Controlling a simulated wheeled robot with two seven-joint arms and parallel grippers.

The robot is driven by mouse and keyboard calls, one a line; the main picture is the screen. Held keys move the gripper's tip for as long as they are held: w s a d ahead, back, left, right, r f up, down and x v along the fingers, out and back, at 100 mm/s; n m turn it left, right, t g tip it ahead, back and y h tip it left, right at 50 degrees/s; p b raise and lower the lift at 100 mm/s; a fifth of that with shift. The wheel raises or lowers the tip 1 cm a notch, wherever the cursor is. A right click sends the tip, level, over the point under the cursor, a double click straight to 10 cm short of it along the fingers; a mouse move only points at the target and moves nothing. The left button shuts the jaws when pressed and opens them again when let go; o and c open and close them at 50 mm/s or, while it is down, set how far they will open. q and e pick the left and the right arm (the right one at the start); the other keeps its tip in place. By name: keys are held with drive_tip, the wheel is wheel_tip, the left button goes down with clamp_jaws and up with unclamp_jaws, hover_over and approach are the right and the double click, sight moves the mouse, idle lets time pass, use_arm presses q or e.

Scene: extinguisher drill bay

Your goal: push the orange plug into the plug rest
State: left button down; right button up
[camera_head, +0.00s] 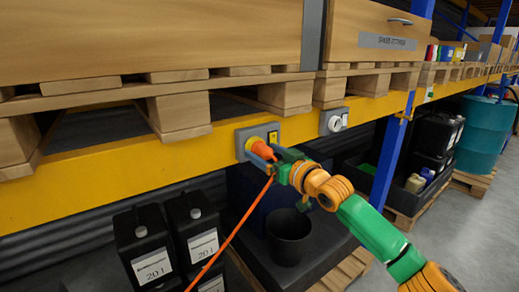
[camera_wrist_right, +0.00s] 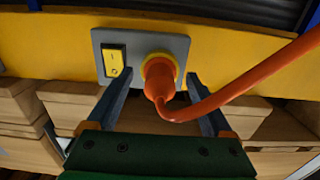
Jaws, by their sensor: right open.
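The orange plug (camera_head: 262,149) sits at the yellow-ringed socket of a grey switch plate (camera_head: 242,137) on the yellow beam. In the right wrist view the plug (camera_wrist_right: 159,82) points into the yellow ring (camera_wrist_right: 158,58), with its orange cord bending off to the right. My right gripper (camera_head: 271,160) is open, its two fingers (camera_wrist_right: 159,92) one on each side of the plug, with gaps visible. A second grey plate with a round white fitting (camera_head: 335,121) is further right on the beam; I cannot tell which one is the plug rest. My left gripper is not in view.
A yellow switch (camera_wrist_right: 115,60) is beside the socket. The orange cord (camera_head: 232,232) hangs down left of my right arm. Black canisters (camera_head: 145,245) and a dark bucket (camera_head: 289,238) stand below. Wooden pallets (camera_head: 180,112) rest above the beam; a blue post (camera_head: 392,150) stands right.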

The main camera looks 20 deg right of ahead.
sight(269, 155)
drive_tip(key=shift+p, duration=0.4)
clamp_jaws()
drive_tip(key=shift+s+f, duration=0.1)
drive_tip(key=shift+s, duration=0.05)
idle(0.4)
drive_tip(key=shift+s, duration=0.15)
drive_tip(key=shift+v, duration=0.85)
drive_tip(key=shift+b+v, duration=0.65)
drive_tip(key=shift+v, duration=1.2)
